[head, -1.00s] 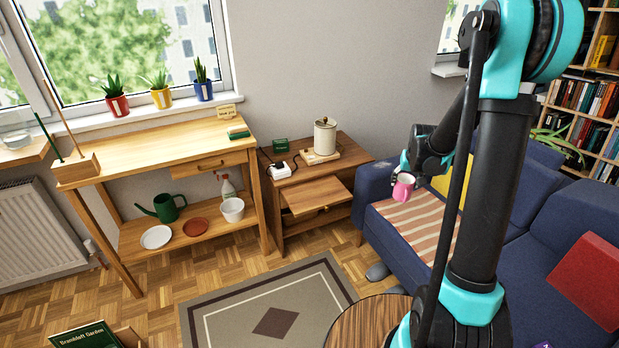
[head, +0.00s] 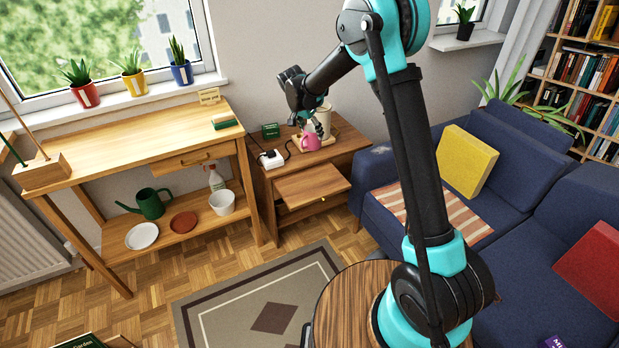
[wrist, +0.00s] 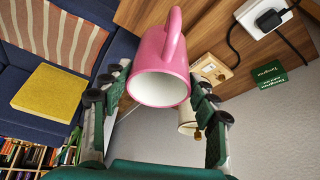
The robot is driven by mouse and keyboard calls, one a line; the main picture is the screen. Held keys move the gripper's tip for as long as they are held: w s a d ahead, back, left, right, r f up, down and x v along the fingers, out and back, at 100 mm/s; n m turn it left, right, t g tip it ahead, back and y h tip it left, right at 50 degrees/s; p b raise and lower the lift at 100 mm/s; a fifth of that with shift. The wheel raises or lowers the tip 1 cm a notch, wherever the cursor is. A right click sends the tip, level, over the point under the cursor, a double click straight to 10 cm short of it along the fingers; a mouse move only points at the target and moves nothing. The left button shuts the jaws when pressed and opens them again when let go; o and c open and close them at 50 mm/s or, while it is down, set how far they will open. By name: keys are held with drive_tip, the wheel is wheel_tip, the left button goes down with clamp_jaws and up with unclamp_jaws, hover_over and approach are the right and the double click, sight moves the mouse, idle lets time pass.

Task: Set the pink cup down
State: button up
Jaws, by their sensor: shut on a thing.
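The pink cup (head: 309,142) is in my gripper (head: 311,126), over or close to the small wooden side table (head: 341,138) by the wall. In the wrist view the cup (wrist: 160,52) sits between the two green-and-black fingers of my gripper (wrist: 157,92), with its white inside facing the camera and its handle pointing up in the picture. I cannot tell whether the cup touches the board or the table.
A white socket block with a plug (head: 271,159) and a green box (head: 270,130) are on the side table's left part. A pulled-out drawer or shelf (head: 312,183) juts from its front. The blue sofa (head: 372,178) stands to the right.

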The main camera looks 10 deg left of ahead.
wheel_tip(320, 180, down, 20)
drive_tip(key=shift+r, duration=0.25)
drive_tip(key=shift+f, duration=0.1)
drive_tip(key=o, duration=1.3)
drive_tip(key=shift+o, duration=0.2)
